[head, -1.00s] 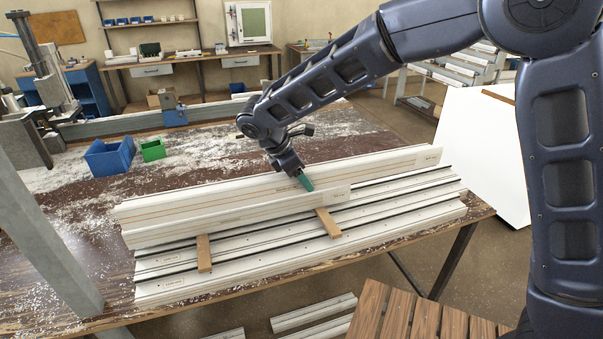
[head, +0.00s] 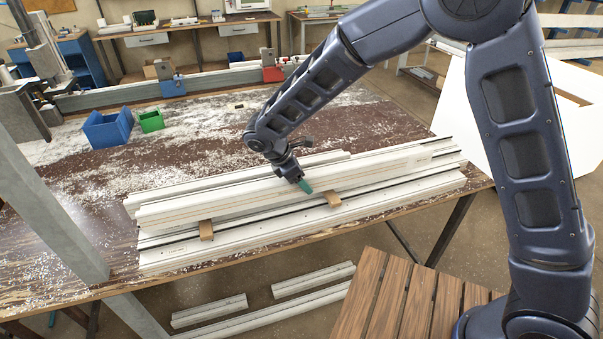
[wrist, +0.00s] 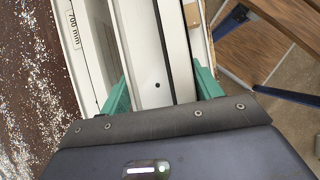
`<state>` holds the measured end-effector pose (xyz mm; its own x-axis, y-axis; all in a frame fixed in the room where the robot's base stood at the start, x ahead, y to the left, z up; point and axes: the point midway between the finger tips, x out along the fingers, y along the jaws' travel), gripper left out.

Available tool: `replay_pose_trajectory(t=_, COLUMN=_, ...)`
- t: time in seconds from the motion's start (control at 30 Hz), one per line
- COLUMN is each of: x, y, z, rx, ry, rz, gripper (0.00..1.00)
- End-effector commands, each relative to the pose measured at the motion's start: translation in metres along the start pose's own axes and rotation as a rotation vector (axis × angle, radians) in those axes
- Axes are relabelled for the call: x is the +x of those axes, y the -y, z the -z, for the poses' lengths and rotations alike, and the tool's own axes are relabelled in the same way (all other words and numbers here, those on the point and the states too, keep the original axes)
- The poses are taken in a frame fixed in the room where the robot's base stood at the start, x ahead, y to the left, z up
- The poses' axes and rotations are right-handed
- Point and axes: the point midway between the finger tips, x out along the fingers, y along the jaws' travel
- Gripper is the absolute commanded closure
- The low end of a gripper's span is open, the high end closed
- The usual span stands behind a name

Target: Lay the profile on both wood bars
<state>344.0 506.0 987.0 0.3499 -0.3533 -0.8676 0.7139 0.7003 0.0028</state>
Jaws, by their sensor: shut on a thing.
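The profile (head: 230,204) is a long white bar with a thin orange line along its side. My gripper (head: 305,187) is shut on it near the middle. The wrist view shows the white profile (wrist: 140,60) between the teal fingertips (wrist: 162,90). The profile lies across and over the left wood bar (head: 206,231) and the right wood bar (head: 333,198), whose front ends stick out below it. I cannot tell whether it touches them. A wood bar (wrist: 201,40) also shows in the wrist view, right of the profile.
A shorter white profile (head: 300,163) lies right behind the held one. More white profiles (head: 270,229) lie under the wood bars. A blue bin (head: 108,130) and a green bin (head: 151,121) stand farther back on the bench.

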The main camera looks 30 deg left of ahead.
Motion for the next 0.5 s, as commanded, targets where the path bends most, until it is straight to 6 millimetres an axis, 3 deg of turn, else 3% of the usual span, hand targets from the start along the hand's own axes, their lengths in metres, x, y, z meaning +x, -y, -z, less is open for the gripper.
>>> replay_pose_trajectory(t=0.2, x=0.021, y=0.001, z=0.013, rx=-0.002, ry=0.002, rz=0.0, gripper=0.98)
replay_pose_trajectory(t=0.5, x=0.023, y=0.0, z=0.014, rx=0.0, ry=0.0, rz=-0.001, gripper=0.98)
